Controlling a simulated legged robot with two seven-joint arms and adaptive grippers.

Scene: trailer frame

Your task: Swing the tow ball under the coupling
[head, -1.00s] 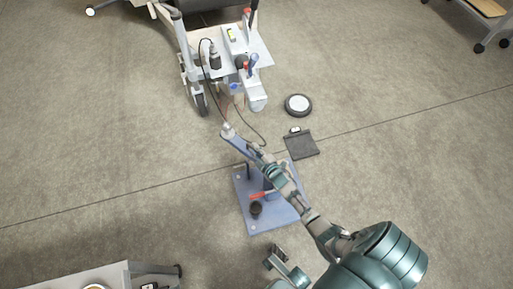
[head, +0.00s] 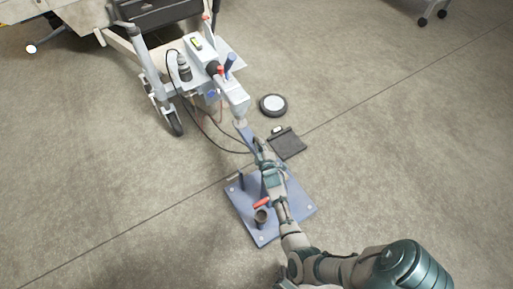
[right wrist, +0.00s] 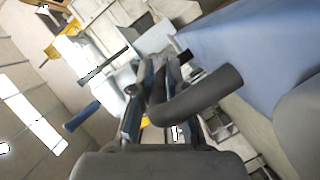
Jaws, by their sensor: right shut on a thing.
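The blue swing arm (head: 246,135) reaches from the blue base plate (head: 285,212) toward the trailer. Its tow-ball end (head: 240,124) is close to the front of the pale grey coupling (head: 238,101). I cannot tell from above whether the ball is fully beneath the coupling. My right gripper (head: 262,150) is at the swing arm, shut on a dark curved handle (right wrist: 205,97), seen between the fingers in the right wrist view. The blue arm's flat side (right wrist: 245,50) fills that view's upper right. My left gripper is not in view.
A jockey wheel (head: 174,123) stands left of the coupling, and a black cable (head: 212,145) hangs below it. A round black-rimmed disc (head: 273,105) and a dark flat mat (head: 287,145) lie on the floor to the right. A red-handled lever (head: 262,203) is on the stand.

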